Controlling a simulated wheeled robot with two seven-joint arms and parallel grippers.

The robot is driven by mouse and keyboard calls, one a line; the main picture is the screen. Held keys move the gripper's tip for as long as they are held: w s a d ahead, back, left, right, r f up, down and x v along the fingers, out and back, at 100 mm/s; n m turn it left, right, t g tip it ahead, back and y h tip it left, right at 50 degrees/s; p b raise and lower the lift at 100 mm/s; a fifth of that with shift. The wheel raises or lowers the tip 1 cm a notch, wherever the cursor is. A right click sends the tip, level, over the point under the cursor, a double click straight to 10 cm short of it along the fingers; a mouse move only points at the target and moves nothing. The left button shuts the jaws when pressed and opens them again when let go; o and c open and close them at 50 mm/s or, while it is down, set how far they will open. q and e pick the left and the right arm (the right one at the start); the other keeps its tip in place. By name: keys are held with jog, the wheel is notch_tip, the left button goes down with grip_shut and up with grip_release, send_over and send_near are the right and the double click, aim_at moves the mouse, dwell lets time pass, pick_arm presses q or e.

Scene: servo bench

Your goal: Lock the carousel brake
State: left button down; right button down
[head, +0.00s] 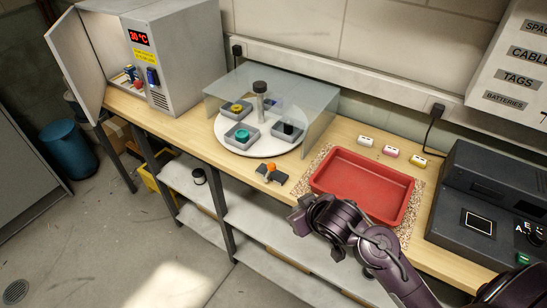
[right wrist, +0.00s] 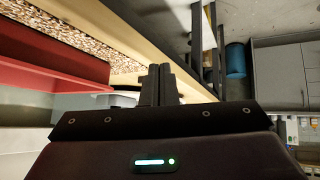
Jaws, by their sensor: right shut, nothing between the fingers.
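The carousel (head: 228,143) is a round white turntable under a clear cover, with several grey trays and a dark-capped centre post on it. A small dark fitting with an orange knob (head: 271,168), apparently the brake, sits at the bench's front edge just in front of the carousel. Whether it is locked is too small to tell. My right gripper (head: 297,210) is just beyond the bench's front edge, below and right of the fitting and apart from it. In the right wrist view its fingers (right wrist: 160,84) are together and empty. My left gripper is out of view.
A red tray (head: 345,160) on a speckled mat is right of the carousel; its side also fills the left of the right wrist view (right wrist: 50,78). The clear cover (head: 322,121) overhangs the carousel. A grey cabinet (head: 195,62) stands left, a dark machine (head: 490,185) right.

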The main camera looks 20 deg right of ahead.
aim_at(274, 164)
jog(key=w+d+r+n+t+y, duration=0.1)
jog(key=w+r+n+y, duration=0.2)
jog(key=r, duration=0.4)
jog(key=w+r+t+y, duration=0.1)
jog(key=w+r+y, duration=0.35)
jog(key=r, duration=0.25)
jog(key=shift+h, duration=0.35)
jog(key=w+a+f+p, duration=0.1)
jog(key=w+f, duration=0.1)
jog(key=w+a+f+p, duration=0.1)
jog(key=w+f, duration=0.1)
jog(key=w+a+f+p, duration=0.1)
jog(key=w+f, duration=0.1)
jog(key=shift+a+f, duration=0.35)
jog(key=shift+a, duration=0.05)
jog(key=shift+s+d+f+p, duration=0.15)
jog(key=shift+s+f+p, duration=0.15)
jog(key=shift+s, duration=0.1)
jog(key=shift+w, duration=0.1)
